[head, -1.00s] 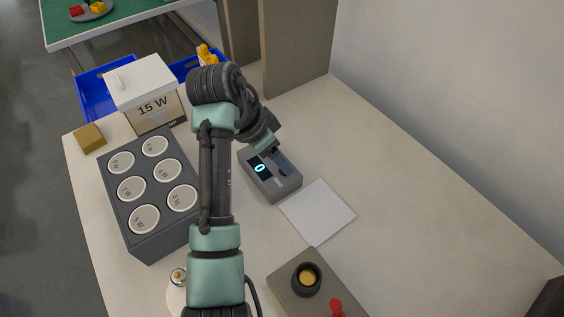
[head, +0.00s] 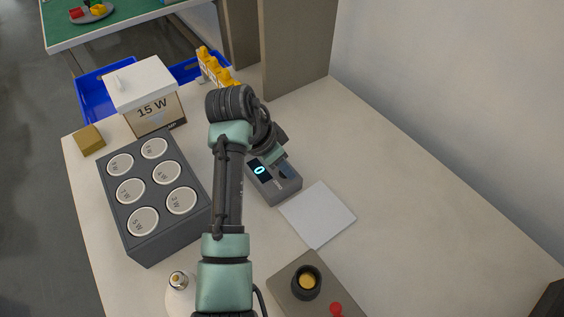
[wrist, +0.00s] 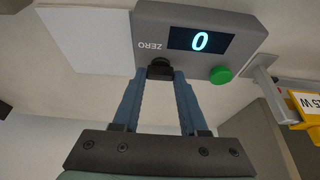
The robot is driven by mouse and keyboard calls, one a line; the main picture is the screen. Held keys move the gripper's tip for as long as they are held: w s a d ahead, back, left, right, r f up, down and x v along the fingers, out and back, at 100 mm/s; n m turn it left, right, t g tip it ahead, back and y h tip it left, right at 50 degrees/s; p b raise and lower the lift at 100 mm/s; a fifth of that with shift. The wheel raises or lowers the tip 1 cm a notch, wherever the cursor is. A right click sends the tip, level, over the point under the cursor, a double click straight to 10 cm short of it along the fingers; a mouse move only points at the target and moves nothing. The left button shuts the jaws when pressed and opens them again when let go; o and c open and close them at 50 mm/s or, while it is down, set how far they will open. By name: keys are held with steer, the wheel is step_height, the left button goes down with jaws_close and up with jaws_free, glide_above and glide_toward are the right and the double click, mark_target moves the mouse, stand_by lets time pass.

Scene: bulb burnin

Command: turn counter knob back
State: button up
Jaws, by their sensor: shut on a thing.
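The counter (head: 284,187) is a grey box on the table, with a lit display reading 0 that also shows in the wrist view (wrist: 200,41). Its black knob (wrist: 160,69) sits on the face by the word ZERO. My gripper (wrist: 160,76) has its two blue fingers on either side of the knob and is shut on it. In the head view my gripper (head: 285,170) is at the counter's front side and the knob is hidden. A green button (wrist: 220,75) is on the same face, clear of the fingers.
A white sheet (head: 317,214) lies beside the counter. A dark rack (head: 151,248) with several round lids stands left, and a 15 W box (head: 152,107) behind it. A grey block with a socket and red button (head: 336,309) is in front. The right table is clear.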

jaws_close()
steer(key=shift+r+p, duration=0.1)
steer(key=shift+p, duration=0.3)
steer(key=n+p, duration=0.1)
steer(key=n+y+p, duration=0.1)
steer(key=p, duration=0.1)
steer(key=shift+s+d+r+n+t, duration=0.1)
steer(key=shift+d+r+n+t, duration=0.1)
steer(key=shift+n+t, duration=0.15)
steer(key=n+y+p, duration=0.1)
steer(key=n+p, duration=0.1)
steer(key=p, duration=0.1)
steer(key=n+p, duration=0.3)
steer(key=shift+d+n+t+y, duration=0.1)
steer(key=shift+n+t+y, duration=0.15)
steer(key=shift+t+y, duration=0.15)
steer(key=n+y+p, duration=0.1)
steer(key=n, duration=0.1)
steer(key=n+p, duration=0.1)
steer(key=n, duration=0.1)
steer(key=shift+d+f+y, duration=0.1)
steer(key=shift+f+y, duration=0.05)
steer(key=shift+y, duration=0.25)
steer(key=n+y, duration=0.1)
steer(key=n, duration=0.4)
steer(key=shift+d+f+n+g+y, duration=0.1)
steer(key=shift+n+g+y, duration=0.15)
steer(key=shift+n+y, duration=0.15)
